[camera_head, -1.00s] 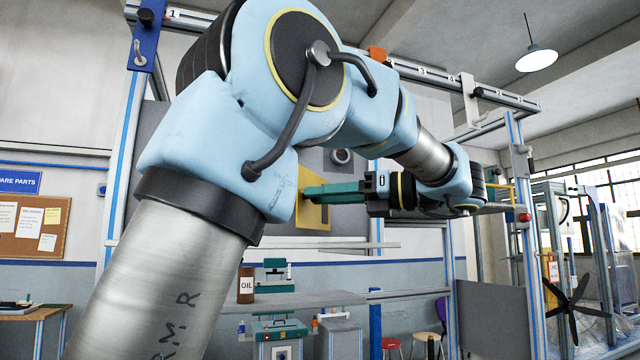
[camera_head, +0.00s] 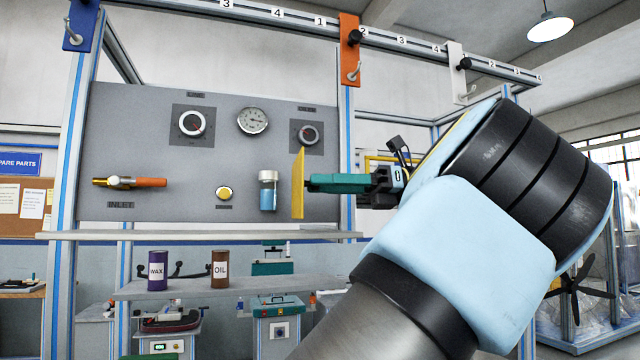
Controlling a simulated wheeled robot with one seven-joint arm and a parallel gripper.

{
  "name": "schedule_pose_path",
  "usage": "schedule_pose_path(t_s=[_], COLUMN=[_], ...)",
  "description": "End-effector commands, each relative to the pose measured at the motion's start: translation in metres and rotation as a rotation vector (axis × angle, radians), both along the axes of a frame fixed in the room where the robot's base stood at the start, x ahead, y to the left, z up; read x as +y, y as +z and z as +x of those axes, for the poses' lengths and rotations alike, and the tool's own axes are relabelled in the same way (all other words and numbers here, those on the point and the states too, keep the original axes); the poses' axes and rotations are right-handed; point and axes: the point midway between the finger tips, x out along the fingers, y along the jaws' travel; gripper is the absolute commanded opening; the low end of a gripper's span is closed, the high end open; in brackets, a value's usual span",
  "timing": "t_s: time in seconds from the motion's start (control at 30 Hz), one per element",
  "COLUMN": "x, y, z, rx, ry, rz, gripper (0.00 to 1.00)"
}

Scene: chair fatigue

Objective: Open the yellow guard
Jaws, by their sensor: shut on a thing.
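The yellow guard (camera_head: 298,184) is a thin plate standing out from the grey panel, seen nearly edge-on. A glass jar with blue liquid (camera_head: 268,191) shows uncovered on the panel just left of it. My gripper (camera_head: 309,183) has teal fingers reaching left to the guard, shut on it. The exact contact with the plate is hard to see at this size. The guard's hinge cannot be made out.
The grey panel (camera_head: 130,125) carries gauges, a yellow button (camera_head: 224,193) and an orange-handled inlet valve (camera_head: 140,182). A shelf ledge (camera_head: 190,235) runs below. A blue-edged post with an orange bracket (camera_head: 349,50) stands behind my gripper.

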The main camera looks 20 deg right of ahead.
Motion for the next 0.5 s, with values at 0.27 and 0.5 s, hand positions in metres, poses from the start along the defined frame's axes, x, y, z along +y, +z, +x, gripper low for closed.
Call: schedule_pose_path(t_s=[0.27,0.5], x=[-0.0060,-0.0068], y=[0.0000,-0.0001], z=[0.0008,0.0012], rx=[-0.001,0.002], ry=[0.069,0.086], rz=[0.002,-0.001], gripper=[0.00,0.00])
